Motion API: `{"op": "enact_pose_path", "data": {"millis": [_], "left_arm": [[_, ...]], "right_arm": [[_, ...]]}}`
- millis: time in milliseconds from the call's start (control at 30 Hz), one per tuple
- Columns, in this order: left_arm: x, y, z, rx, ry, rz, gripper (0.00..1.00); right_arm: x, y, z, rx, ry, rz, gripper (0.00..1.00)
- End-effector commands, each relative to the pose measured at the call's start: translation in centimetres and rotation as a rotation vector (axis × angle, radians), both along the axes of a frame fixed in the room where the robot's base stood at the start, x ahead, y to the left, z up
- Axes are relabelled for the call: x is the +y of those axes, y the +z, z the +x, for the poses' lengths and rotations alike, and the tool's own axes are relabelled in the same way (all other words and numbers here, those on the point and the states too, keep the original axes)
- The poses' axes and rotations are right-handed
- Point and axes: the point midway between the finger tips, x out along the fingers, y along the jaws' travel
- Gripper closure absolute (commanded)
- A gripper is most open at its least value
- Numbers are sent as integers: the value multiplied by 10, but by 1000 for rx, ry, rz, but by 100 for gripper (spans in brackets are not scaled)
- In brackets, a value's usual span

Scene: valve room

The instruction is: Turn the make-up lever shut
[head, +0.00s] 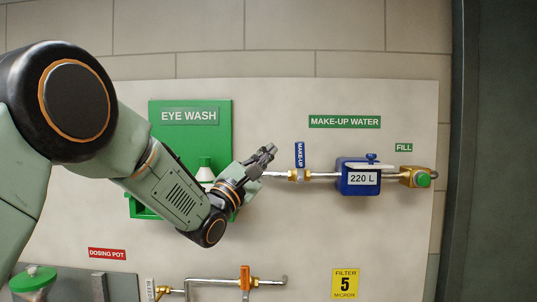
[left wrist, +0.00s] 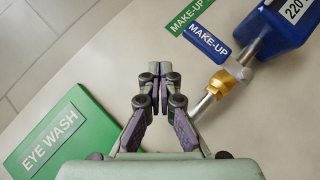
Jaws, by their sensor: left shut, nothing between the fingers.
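The make-up lever (head: 299,155) is a blue handle with white MAKE-UP lettering. It stands upright above a brass valve (head: 299,175), crosswise to the horizontal pipe. In the left wrist view the lever (left wrist: 207,42) shows up and right of my fingertips, and the brass valve (left wrist: 222,82) lies below it. My left gripper (head: 268,150) is shut and empty, just left of the lever with a gap between them. It also shows in the left wrist view (left wrist: 160,72), with its fingertips together. My right gripper is not in view.
A blue 220 L meter (head: 357,178) and a brass fill valve with a green knob (head: 423,179) sit right on the pipe. A green eye wash station (head: 190,116) is behind my left arm. An orange lever (head: 245,278) is on piping below. The panel between is clear.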

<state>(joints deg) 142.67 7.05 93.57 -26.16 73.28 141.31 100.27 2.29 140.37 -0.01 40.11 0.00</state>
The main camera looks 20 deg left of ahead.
Motion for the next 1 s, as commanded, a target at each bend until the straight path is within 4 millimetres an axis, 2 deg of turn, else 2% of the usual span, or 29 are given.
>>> {"op": "enact_pose_path", "data": {"millis": [67, 400, 600, 1000], "left_arm": [[1, 0, 0, 0, 0, 1, 100], [32, -3, -55, -2, 3, -5, 100], [44, -4, -77, -1, 2, -2, 100], [50, -3, -85, -12, 20, 34, 100]], "right_arm": [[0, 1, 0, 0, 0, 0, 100], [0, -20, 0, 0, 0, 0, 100], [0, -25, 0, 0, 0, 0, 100], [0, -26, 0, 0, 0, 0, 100]]}}
